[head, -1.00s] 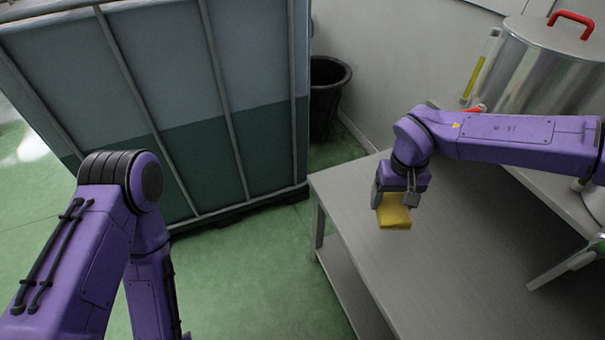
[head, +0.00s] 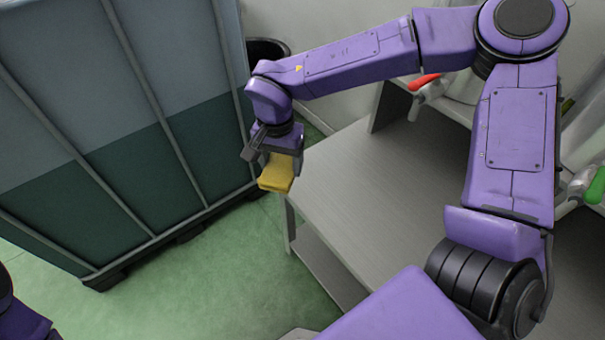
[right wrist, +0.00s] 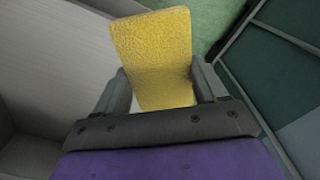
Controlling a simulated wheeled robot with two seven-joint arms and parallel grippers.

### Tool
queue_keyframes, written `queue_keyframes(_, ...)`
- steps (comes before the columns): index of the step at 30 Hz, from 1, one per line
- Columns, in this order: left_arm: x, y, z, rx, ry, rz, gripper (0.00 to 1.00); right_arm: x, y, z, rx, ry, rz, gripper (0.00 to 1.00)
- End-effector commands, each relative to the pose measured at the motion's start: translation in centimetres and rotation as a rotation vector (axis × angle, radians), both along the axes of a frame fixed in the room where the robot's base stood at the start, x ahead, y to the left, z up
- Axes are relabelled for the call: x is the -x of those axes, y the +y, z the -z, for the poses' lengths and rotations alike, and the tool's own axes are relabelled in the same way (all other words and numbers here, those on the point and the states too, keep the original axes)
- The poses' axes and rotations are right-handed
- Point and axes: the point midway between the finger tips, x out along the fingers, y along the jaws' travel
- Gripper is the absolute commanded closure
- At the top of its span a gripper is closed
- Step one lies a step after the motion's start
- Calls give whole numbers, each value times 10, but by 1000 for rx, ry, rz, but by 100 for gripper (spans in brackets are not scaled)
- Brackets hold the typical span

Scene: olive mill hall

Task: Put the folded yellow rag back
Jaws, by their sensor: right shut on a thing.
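The folded yellow rag (head: 277,174) hangs in my right gripper (head: 272,152), just off the table's left corner, above the green floor in the head view. In the right wrist view the rag (right wrist: 155,50) sits between the two fingers of the right gripper (right wrist: 160,92), which is shut on it. The rag's lower end points away from the gripper. My left gripper is not in view; only a bit of purple at the lower left corner of the head view shows on that side.
A grey metal table (head: 372,200) with a lower shelf stands to the right. A large caged liquid tank (head: 120,130) stands at the left. A dark bin (head: 266,52) is behind it. Taps with red (head: 424,82) and green (head: 597,186) handles are at the right. Green floor lies between.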

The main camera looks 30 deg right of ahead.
Motion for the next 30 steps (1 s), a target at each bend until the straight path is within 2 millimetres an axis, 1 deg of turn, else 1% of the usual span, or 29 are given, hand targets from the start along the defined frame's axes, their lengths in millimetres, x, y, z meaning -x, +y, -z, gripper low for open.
queue_keyframes(1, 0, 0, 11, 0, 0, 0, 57, 3, -3, 6, 2, -7, 130, 57)
queue_keyframes(8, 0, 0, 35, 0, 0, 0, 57, 21, -15, 15, 1, -20, 802, 57)
queue_keyframes(9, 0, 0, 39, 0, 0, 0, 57, 24, -17, 17, 1, -22, 921, 57)
queue_keyframes(11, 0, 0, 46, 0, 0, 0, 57, 29, -20, 19, -1, -24, 1098, 57)
queue_keyframes(15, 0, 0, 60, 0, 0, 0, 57, 41, -27, 25, -7, -27, 1510, 57)
queue_keyframes(18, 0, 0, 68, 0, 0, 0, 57, 49, -31, 29, -11, -25, 1780, 57)
queue_keyframes(21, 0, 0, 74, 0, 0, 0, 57, 55, -34, 32, -14, -23, 1992, 57)
queue_keyframes(24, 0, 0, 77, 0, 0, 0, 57, 59, -35, 33, -15, -19, 2130, 57)
queue_keyframes(27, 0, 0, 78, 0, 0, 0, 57, 59, -37, 34, -14, -17, 2196, 57)
queue_keyframes(30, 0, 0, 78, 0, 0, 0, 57, 49, -44, 40, -12, -17, 2213, 57)
